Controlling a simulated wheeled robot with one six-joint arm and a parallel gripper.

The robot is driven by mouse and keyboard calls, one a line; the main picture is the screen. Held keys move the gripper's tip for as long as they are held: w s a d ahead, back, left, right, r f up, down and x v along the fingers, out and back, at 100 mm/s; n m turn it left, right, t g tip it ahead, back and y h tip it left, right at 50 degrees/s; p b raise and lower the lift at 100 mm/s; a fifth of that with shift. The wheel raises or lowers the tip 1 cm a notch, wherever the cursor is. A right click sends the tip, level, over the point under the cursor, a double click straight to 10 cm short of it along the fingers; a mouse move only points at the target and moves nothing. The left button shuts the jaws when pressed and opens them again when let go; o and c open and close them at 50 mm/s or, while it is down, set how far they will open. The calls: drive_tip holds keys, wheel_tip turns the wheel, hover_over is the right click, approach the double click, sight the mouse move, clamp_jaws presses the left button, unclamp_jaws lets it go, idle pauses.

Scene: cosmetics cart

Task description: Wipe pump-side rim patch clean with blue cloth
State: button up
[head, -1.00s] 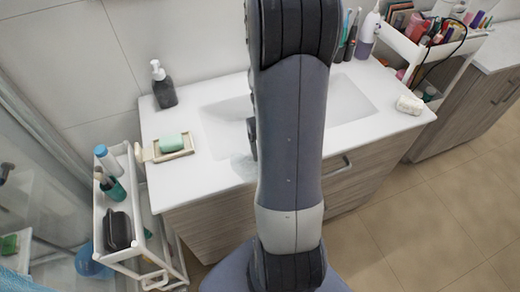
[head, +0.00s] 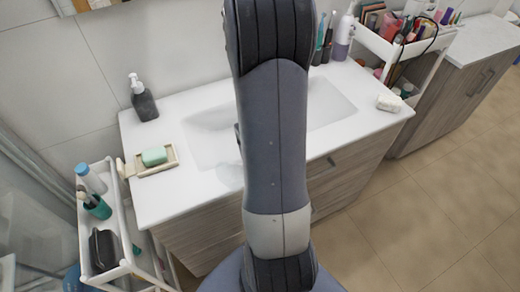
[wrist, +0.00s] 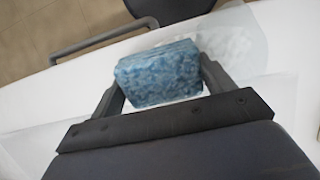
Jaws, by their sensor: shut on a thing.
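My gripper (wrist: 160,80) is shut on the blue cloth (wrist: 157,73), a textured block between its two fingers in the wrist view. The cloth is over the white counter; I cannot tell whether it touches. A pale, cloudy patch (wrist: 236,50) shows beside the cloth, to its right, and the cloth covers part of its edge. In the head view the patch (head: 230,174) is a faint whitish smear on the sink's front rim, left of my arm. The dark pump bottle (head: 144,102) stands at the back left of the counter. My arm hides the gripper and cloth in the head view.
A green soap in a dish (head: 154,160) sits at the counter's left. The sink basin (head: 325,115) is partly behind my arm. A white cart (head: 108,215) stands at left, another cart (head: 395,55) at right. A white bar (head: 389,103) lies at the counter's right end.

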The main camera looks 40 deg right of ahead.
drive_tip(key=shift+f+b, duration=0.3)
drive_tip(key=shift+f, duration=0.15)
